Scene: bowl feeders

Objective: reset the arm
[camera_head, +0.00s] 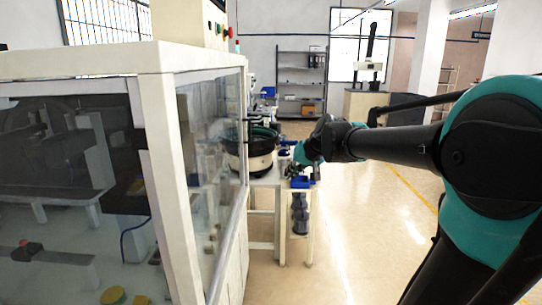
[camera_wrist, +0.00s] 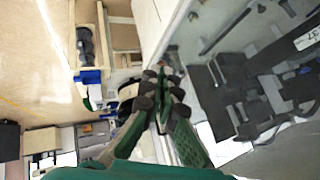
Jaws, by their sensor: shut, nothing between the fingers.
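My arm reaches in from the right in the head view, teal and black. My gripper shows in the wrist view (camera_wrist: 162,85), with its dark fingertips together and nothing between them. In the head view the gripper end is small and partly hidden near the bowl feeder. A bowl feeder (camera_head: 250,160) with a dark rim and pale body stands on a small table, left of my arm's end.
A white-framed cabinet with glass panels (camera_head: 155,110) fills the left. Blue parts (camera_head: 299,182) lie on the small table (camera_head: 264,181). A grey shelf (camera_head: 302,80) stands at the back. The floor (camera_head: 375,235) around and beneath my arm is open.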

